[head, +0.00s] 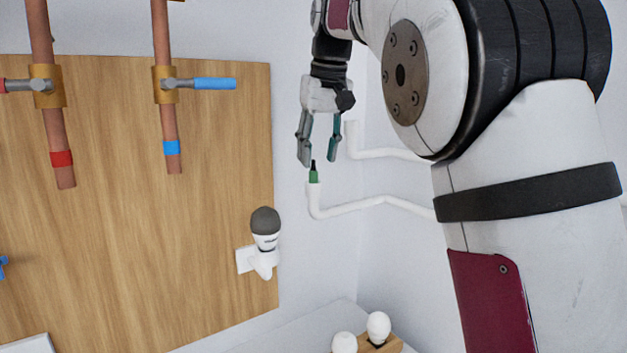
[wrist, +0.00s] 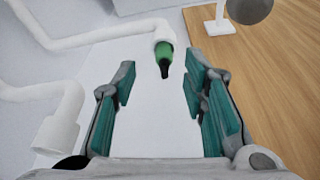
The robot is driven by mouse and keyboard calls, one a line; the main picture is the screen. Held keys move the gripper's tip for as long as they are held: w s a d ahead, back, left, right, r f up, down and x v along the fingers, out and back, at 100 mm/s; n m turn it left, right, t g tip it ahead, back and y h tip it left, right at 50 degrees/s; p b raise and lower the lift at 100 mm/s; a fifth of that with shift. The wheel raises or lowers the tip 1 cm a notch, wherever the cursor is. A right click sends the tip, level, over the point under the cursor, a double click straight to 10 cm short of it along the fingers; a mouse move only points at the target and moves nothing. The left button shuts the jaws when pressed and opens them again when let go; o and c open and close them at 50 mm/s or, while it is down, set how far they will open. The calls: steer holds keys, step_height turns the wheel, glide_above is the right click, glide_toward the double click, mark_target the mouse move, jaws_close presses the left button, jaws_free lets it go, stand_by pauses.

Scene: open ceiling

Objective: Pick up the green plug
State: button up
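The green plug (head: 314,174) has a dark tip pointing up and sits in the upturned end of a white pipe (head: 318,200). In the wrist view the plug (wrist: 164,56) lies ahead, between the lines of the two fingers and beyond their tips. My gripper (head: 319,162) is open and empty, pointing down just above the plug. In the wrist view the teal pads of my gripper (wrist: 159,80) are wide apart, and neither visibly touches the plug.
A second white pipe (head: 352,138) ends close to the right of my gripper. A wooden board (head: 225,150) with copper pipes (head: 165,125) and a grey-topped white fixture (head: 265,240) stands to the left. White bulbs (head: 378,325) sit low at the bottom.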

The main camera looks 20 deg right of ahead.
mark_target(314, 166)
steer(key=x, duration=0.4)
steer(key=shift+a+p, duration=0.3)
jaws_close()
steer(key=shift+r, duration=0.15)
steer(key=shift+w+r+b, duration=0.1)
steer(key=shift+r+b, duration=0.3)
steer(key=shift+r, duration=1.3)
steer(key=s+a+r+b, duration=0.1)
steer(key=s+a+b, duration=0.1)
steer(key=s, duration=1.3)
steer(key=shift+s+a+r, duration=0.15)
steer(key=shift+s+a, duration=0.25)
steer(key=shift+a, duration=0.25)
